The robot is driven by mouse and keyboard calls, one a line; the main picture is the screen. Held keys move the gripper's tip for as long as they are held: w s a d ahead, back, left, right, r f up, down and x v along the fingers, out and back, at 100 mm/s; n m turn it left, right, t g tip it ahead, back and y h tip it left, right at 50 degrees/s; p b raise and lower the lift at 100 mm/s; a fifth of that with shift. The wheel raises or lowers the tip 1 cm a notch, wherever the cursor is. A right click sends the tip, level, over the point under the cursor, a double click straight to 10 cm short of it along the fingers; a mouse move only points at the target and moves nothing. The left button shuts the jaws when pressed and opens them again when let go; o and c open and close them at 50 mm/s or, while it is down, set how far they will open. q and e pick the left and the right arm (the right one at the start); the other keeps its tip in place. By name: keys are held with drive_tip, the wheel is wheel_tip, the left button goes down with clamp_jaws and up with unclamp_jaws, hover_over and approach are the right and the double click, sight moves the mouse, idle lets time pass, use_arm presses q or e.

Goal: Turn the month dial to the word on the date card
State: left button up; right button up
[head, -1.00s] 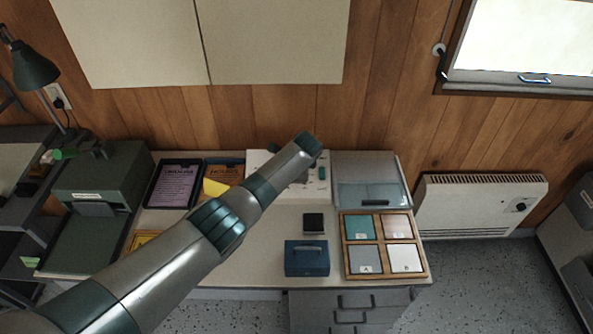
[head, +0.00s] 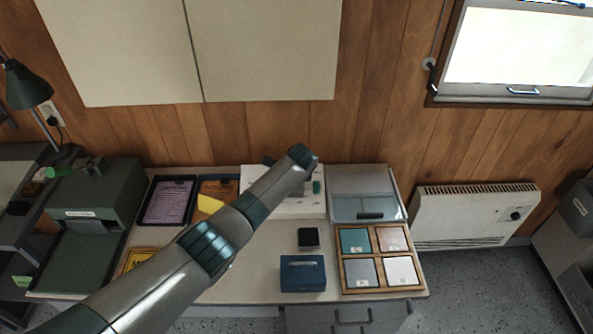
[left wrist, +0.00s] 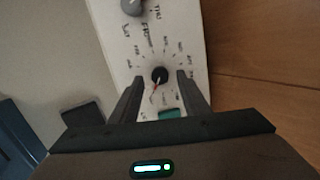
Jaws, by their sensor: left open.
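A white panel box (head: 254,178) stands at the back of the desk, partly hidden by my left arm. In the left wrist view, its face (left wrist: 186,28) carries a small dark dial (left wrist: 159,76) ringed by short words, too blurred to read surely. A grey knob (left wrist: 132,6) is farther up the face. My left gripper (left wrist: 158,82) is open, its fingers on either side of the dark dial; contact cannot be told. In the head view the arm hides its fingers. A yellow card (head: 138,260) with dark lettering, perhaps the date card, lies at the desk's left, partly covered by my arm.
A teal button (head: 317,187) is on the panel's right side. A black pad (head: 308,239), a blue box (head: 303,275) and a wooden tray (head: 382,286) of tiles stand in front. Black trays with papers (head: 168,202) are to the left, a grey lidded case (head: 362,180) to the right.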

use_arm(q)
drive_tip(key=b+v, duration=0.2)
drive_tip(key=v, duration=1.3)
drive_tip(key=shift+r, duration=0.2)
drive_tip(key=shift+s, duration=0.1)
